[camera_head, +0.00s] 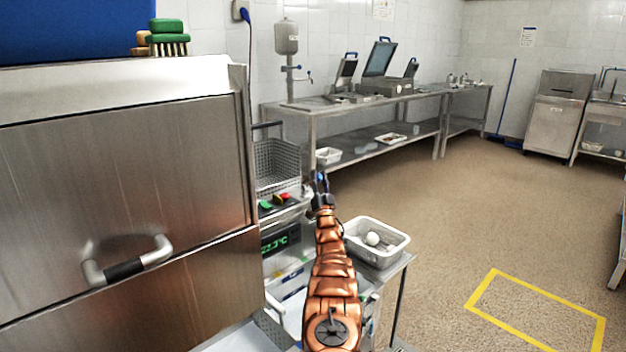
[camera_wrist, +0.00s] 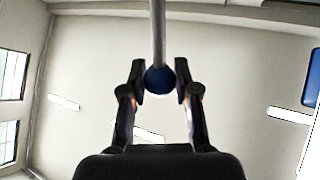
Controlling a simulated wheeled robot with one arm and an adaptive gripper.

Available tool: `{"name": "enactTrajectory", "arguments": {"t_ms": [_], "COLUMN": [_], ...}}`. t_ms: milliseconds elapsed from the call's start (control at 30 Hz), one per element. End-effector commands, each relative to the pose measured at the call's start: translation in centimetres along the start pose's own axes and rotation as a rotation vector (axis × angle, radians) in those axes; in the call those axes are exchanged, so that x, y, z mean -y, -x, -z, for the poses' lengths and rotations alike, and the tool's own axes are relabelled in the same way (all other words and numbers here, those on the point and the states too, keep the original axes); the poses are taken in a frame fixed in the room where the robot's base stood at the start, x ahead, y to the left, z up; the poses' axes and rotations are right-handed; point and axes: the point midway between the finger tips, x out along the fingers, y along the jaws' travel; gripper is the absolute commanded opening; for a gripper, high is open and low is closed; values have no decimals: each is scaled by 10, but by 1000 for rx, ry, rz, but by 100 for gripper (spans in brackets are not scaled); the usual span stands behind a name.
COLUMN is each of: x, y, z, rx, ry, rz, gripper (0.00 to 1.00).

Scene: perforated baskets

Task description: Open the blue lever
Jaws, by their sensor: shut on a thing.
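The blue lever shows in the wrist view as a round blue knob (camera_wrist: 160,80) on the end of a thin grey rod (camera_wrist: 158,30). My gripper (camera_wrist: 160,76) is shut on this knob, with one dark finger on each side of it. In the head view my gripper (camera_head: 320,182) is at the far end of my copper-coloured arm, in front of the metal worktable. A small patch of blue shows at its fingers there; the rod is too small to make out. What the rod is fixed to is hidden.
A large steel machine with a bar handle (camera_head: 125,270) fills the left. A perforated grey basket (camera_head: 277,180) stands beside it. A white basket (camera_head: 400,238) with a round white item stands right of my arm. The floor (camera_head: 480,200) to the right is clear.

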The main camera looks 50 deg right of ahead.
Motion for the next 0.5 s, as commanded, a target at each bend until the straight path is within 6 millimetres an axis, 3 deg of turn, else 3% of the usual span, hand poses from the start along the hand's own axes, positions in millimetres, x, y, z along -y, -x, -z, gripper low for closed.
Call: {"name": "enactTrajectory", "arguments": {"t_ms": [500], "x": [-24], "y": [21], "z": [3], "rx": [1], "ry": [14], "rz": [-17], "gripper": [0]}}
